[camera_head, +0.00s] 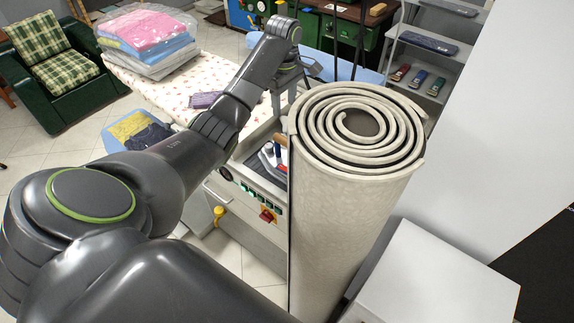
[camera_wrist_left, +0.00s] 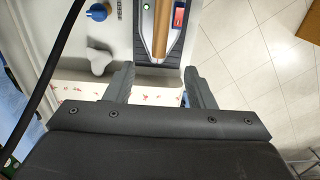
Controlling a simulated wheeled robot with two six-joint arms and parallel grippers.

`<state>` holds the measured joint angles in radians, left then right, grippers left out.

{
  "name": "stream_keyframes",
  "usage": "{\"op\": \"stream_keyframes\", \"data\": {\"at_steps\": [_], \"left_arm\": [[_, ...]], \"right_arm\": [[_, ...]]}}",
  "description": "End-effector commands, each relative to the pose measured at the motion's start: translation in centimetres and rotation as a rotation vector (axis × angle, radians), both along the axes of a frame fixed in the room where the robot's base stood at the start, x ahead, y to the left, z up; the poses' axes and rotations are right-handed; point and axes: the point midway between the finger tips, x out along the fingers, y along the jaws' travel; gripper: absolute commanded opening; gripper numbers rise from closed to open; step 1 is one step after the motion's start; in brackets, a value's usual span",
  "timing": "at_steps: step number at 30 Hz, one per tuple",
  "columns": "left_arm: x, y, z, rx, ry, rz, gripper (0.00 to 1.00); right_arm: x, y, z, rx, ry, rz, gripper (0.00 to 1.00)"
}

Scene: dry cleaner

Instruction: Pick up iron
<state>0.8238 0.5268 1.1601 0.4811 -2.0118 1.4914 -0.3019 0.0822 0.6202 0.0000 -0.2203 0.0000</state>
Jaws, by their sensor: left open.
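The iron (camera_head: 268,155) sits in the station under my left arm, partly hidden by the rolled carpet. It shows a brown handle and grey, blue and red parts. In the left wrist view the iron (camera_wrist_left: 163,32) lies at the top centre on a dark rest, its handle pointing along the view and its narrow grey end toward my gripper. My left gripper (camera_wrist_left: 160,86) is open and empty, its two fingers apart with the iron's narrow end lined up between them. In the head view my left gripper (camera_head: 284,92) points down behind the carpet roll. My right gripper is not visible.
A tall rolled carpet (camera_head: 345,190) stands close to the right of the station. A blue knob (camera_wrist_left: 97,12) and a pale knob (camera_wrist_left: 98,61) are left of the iron. A patterned ironing surface (camera_head: 165,90) with folded bundles (camera_head: 148,30) lies behind. A dark cable (camera_wrist_left: 50,75) crosses the wrist view.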

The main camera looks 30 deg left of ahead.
Motion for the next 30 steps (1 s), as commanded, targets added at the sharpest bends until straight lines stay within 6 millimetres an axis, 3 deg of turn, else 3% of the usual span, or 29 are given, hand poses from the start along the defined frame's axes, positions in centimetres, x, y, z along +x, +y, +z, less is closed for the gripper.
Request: {"op": "stream_keyframes", "data": {"at_steps": [1, 17, 20, 30], "left_arm": [[0.0, 0.0, -1.0, 0.0, 0.0, 0.0, 0.49], [0.0, -0.1, -7.2, 0.001, -0.001, -0.003, 0.49], [-0.1, -0.1, -9.4, 0.0, 0.002, -0.002, 0.49], [-0.2, -0.5, -12.6, -0.001, 0.003, -0.003, 0.49]], "right_arm": [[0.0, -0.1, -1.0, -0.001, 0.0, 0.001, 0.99], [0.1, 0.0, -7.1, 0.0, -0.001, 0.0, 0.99], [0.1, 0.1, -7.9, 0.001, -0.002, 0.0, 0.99], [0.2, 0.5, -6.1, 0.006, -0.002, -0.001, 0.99]]}}
